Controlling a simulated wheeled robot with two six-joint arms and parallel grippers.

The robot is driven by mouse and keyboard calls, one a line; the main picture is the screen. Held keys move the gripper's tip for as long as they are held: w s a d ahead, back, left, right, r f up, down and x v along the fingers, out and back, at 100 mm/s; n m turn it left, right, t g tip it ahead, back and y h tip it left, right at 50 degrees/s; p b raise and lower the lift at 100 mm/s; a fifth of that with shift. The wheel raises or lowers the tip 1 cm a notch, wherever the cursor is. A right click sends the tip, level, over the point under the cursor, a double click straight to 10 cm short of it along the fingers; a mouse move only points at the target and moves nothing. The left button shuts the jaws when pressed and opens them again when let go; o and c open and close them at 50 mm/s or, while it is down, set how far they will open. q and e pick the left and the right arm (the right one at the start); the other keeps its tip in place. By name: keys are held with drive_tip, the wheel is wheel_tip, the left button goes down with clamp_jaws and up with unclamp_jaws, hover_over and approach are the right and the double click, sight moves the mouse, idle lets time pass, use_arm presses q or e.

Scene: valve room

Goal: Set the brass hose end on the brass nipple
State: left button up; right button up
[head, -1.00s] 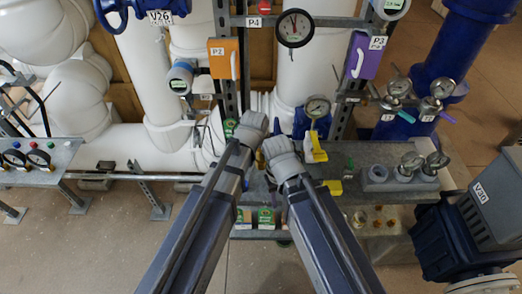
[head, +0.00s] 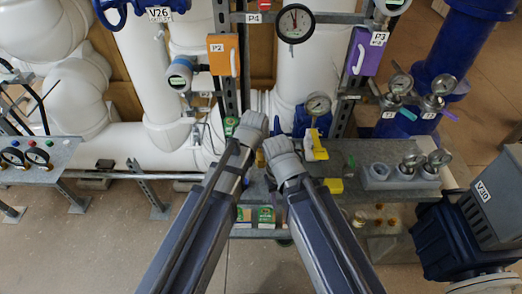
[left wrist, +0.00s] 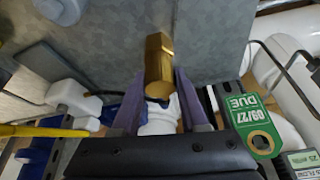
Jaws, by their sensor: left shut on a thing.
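A brass hose end (left wrist: 159,66) with flat-sided faces lies between the two fingers of my left gripper (left wrist: 158,88) in the left wrist view. The gripper is shut on it, and a pale white part shows behind it. In the head view my left gripper (head: 250,128) is over the bench, with its fingertips hidden by the wrist. My right gripper (head: 281,152) is just right of it; its fingers are hidden too. A small brass-yellow thing (head: 260,158) shows between the wrists; I cannot tell whether it is the nipple.
A grey bench (head: 345,154) runs right, with a yellow-handled valve (head: 316,146) and gauges. Small brass fittings (head: 378,222) sit low at right. The P2 box (head: 223,56) and P3 box (head: 366,52) hang behind.

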idle(0.3)
use_arm(q)
drive_tip(key=o, duration=1.2)
drive_tip(key=shift+r, duration=0.1)
drive_tip(key=p+v, duration=0.7)
drive_tip(key=shift+r, duration=0.3)
drive_tip(key=shift+s, duration=0.15)
